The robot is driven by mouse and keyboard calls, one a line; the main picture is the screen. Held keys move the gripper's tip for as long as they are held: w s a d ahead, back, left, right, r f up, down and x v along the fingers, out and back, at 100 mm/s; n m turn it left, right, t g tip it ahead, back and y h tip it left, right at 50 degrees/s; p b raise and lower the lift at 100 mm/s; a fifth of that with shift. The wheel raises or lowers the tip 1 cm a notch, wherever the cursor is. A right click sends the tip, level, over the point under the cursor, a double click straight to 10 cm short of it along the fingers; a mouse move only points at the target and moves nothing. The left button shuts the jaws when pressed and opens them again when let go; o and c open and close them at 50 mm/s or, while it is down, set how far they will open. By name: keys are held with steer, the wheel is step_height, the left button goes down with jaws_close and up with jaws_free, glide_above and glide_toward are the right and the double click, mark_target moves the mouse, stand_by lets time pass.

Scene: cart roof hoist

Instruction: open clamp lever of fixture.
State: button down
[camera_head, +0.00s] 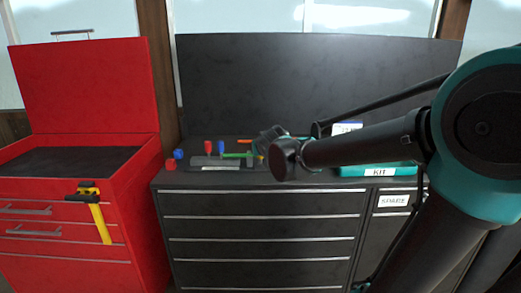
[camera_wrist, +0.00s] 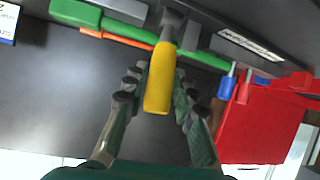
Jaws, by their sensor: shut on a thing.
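The clamp lever (camera_wrist: 160,102) has a thick yellow handle and shows in the wrist view, pointing toward the camera. Its far end meets a dark grey metal part (camera_wrist: 172,18) near the top. My gripper (camera_wrist: 157,82) has a dark finger on each side of the yellow handle and is shut on it. In the head view my gripper (camera_head: 268,138) is over the worktop, and the lever is mostly hidden there. The low grey fixture (camera_head: 213,163) lies left of it, with a green bar (camera_head: 238,155) above.
A dark drawer cabinet (camera_head: 262,225) carries the fixture, with a dark back panel (camera_head: 300,85) behind. A teal KIT box (camera_head: 350,171) stands to the right. Red and blue parts stand left of the fixture. A red tool chest (camera_head: 80,215) with a yellow-handled tool (camera_head: 98,218) is further left.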

steer(key=c, duration=1.2)
jaws_free()
steer(key=shift+s, duration=0.1)
steer(key=v, duration=1.2)
steer(key=s+d+f+m+g+h, duration=0.1)
steer(key=s+d+f+g, duration=0.15)
steer(key=d+f, duration=0.55)
steer(key=s+d+f+m+g+h, duration=0.1)
steer(key=s+d+f+g+h, duration=0.3)
steer(key=f, duration=0.7)
steer(key=s+d+f+g+y, duration=0.1)
steer(key=s+d+f+y, duration=0.2)
steer(key=s+f, duration=0.7)
steer(key=shift+d+f+m+g, duration=0.3)
steer(key=shift+d+f+g, duration=0.1)
steer(key=shift+d, duration=0.5)
